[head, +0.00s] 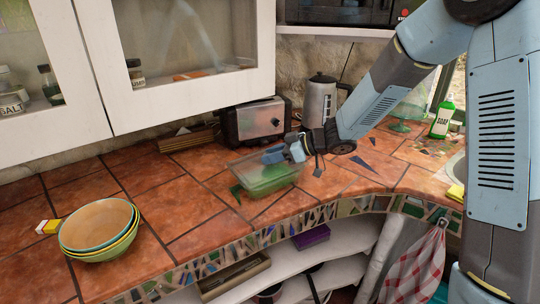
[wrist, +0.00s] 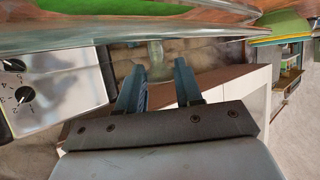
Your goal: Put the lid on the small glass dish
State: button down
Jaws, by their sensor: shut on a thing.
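The small glass dish (head: 262,186) stands on the tiled counter near its front edge, with clear walls. A greenish see-through lid (head: 268,174) shows at the top of the dish; whether it is seated or just above the rim I cannot tell. My gripper (head: 276,156) is over the dish, tilted, with its fingertips at the lid. In the wrist view the two fingers (wrist: 158,82) stand around a pale greenish glassy piece (wrist: 155,54), which seems to be part of the lid. The fingertips' exact contact is hard to see.
A toaster (head: 255,121) stands close behind the dish, with a metal pot (head: 319,101) beside it. Stacked bowls (head: 97,230) are at the left front. A soap bottle (head: 443,118) is at the right. The counter between bowls and dish is clear.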

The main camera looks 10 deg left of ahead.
jog(key=shift+f, duration=0.45)
dwell(0.9)
jog(key=shift+c, duration=0.8)
grip_release()
jog(key=shift+r, duration=3.5)
